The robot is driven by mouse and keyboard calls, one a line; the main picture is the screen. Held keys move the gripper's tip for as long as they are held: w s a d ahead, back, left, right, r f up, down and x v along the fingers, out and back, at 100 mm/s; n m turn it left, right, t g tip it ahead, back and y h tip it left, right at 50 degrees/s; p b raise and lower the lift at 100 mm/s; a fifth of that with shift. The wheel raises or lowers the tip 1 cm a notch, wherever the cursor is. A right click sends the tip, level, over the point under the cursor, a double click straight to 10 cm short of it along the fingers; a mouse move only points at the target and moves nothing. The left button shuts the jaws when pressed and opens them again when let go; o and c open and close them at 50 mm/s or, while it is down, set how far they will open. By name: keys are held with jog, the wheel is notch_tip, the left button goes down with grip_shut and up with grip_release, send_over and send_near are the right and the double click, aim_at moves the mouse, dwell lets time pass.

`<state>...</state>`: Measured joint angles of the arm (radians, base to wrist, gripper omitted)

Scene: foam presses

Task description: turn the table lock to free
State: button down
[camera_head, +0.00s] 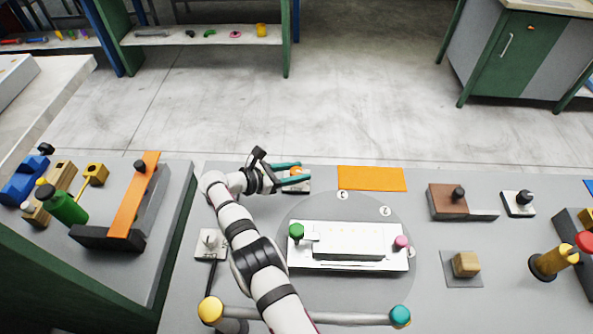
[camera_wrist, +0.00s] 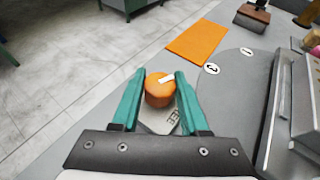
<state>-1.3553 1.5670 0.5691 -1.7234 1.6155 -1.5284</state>
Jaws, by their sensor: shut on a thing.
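The table lock is an orange round knob (camera_wrist: 158,90) with a white mark on top, on a light plate (camera_wrist: 165,123) with partly hidden lettering. In the head view the knob (camera_head: 296,171) shows as a small orange spot between the fingers, at the table's far edge. My gripper (camera_wrist: 161,92) has teal fingers, one on each side of the knob, and is shut on it. It also shows in the head view (camera_head: 299,173). The round turntable (camera_head: 345,209) lies to the right of the knob. The white mark points up and to the right in the wrist view.
An orange mat (camera_head: 372,178) lies right of the lock. A white fixture (camera_head: 300,258) with green and pink knobs sits on the turntable. A bar with yellow and teal ends (camera_head: 300,316) crosses the near side. A brown block (camera_head: 447,201) stands farther right.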

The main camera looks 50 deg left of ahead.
jog(key=shift+c, duration=2.1)
grip_release()
jog(key=v, duration=1.6)
jog(key=shift+w+r, duration=0.15)
jog(key=shift+w, duration=0.05)
